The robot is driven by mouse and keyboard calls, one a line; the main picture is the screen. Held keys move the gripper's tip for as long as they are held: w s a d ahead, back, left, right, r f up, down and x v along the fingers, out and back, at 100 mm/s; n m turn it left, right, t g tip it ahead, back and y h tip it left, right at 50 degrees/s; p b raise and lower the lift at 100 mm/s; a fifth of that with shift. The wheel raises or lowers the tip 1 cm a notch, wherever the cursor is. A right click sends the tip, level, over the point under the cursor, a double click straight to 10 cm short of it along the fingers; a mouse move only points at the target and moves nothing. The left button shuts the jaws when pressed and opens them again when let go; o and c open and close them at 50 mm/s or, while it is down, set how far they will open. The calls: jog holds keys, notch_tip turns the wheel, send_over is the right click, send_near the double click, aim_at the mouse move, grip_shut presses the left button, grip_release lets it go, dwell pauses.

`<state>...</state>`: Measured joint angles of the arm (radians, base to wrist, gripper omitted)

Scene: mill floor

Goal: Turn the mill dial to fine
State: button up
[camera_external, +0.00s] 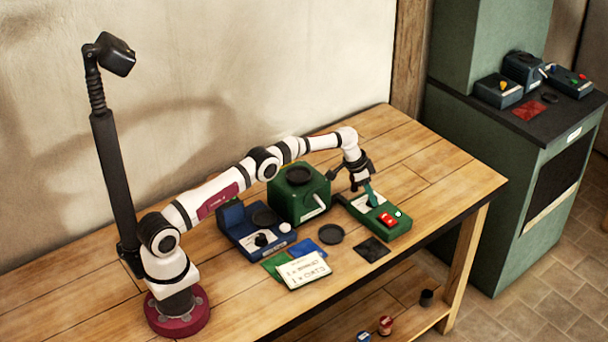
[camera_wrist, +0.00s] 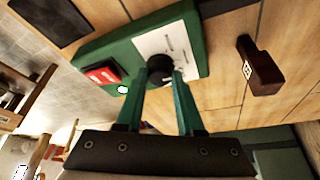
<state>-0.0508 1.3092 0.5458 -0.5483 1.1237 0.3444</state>
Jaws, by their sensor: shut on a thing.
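The mill dial is a small black knob (camera_wrist: 160,66) on a white marked plate (camera_wrist: 172,40), set in the top of a green control box (camera_wrist: 200,22). The box (camera_external: 397,229) lies at the right of the table in the external view. My gripper (camera_external: 371,196) points down over it. In the wrist view, the teal fingers of my gripper (camera_wrist: 164,76) are shut on the knob, one on each side. The plate's marks are too blurred to read, and the knob's pointer cannot be made out.
A red switch (camera_external: 387,219) sits on the box's near end. A green machine (camera_external: 285,200) and a blue device (camera_external: 245,238) stand to the left. A lettered card (camera_external: 303,270) and a dark mat (camera_external: 371,250) lie in front. The table's right end is clear.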

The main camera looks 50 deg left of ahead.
grip_shut()
jog(key=shift+m, duration=0.7)
jog(key=o, duration=1)
grip_release()
jog(key=shift+c, duration=0.2)
jog(key=v, duration=1.5)
jog(key=shift+a+r, duration=0.35)
jog(key=shift+r, duration=0.05)
jog(key=shift+w, duration=0.1)
